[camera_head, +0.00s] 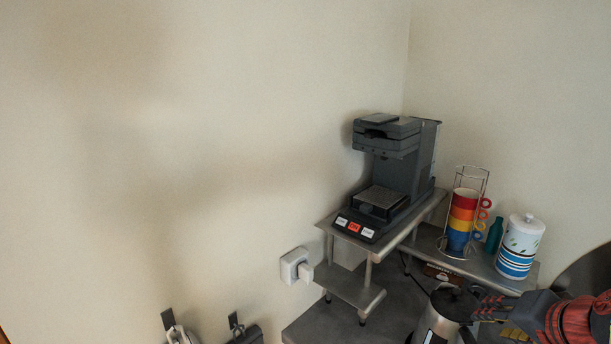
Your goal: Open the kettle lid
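The kettle (434,328) stands at the bottom edge of the head view, on the grey counter. It has a silver body and a dark lid (450,303), and its lower part is cut off by the frame. My gripper (479,303) comes in from the right, with its dark fingers at the right side of the lid. I cannot tell whether the fingers touch the kettle or whether they are open or shut. The lid looks seated on top, but its hinge and any gap are too small to make out.
A dark coffee machine (395,170) stands on a metal shelf (408,232) behind the kettle. A rack of coloured cups (462,222), a green bottle (494,235) and a striped canister (519,247) stand behind my gripper. A wall socket (295,266) is at left.

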